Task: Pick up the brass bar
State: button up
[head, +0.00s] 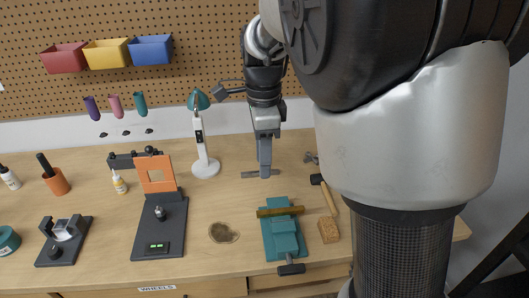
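A brass-coloured bar (280,211) lies across the top of a teal vise (284,243) at the front right of the bench. My gripper (264,172) points down further back on the bench, behind and a little left of the brass bar and apart from it. Its fingertips are at a short grey bar (249,175) near the bench top. I cannot tell whether they touch it. The fingers overlap in this view, so their opening is hidden.
A white lamp (205,166) with a green shade stands left of my gripper. A hammer (329,199) and a cork-coloured block (328,230) lie right of the vise. An orange-framed device (158,176) stands further left.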

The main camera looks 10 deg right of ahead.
jog(key=b, duration=0.2)
send_over(264, 211)
jog(key=f, duration=1.1)
jog(key=shift+s+a+f, duration=0.1)
jog(key=shift+s+f, duration=0.1)
jog(key=shift+f, duration=0.2)
jog(key=shift+w+f, duration=0.15)
jog(key=shift+f, duration=2.6)
grip_shut()
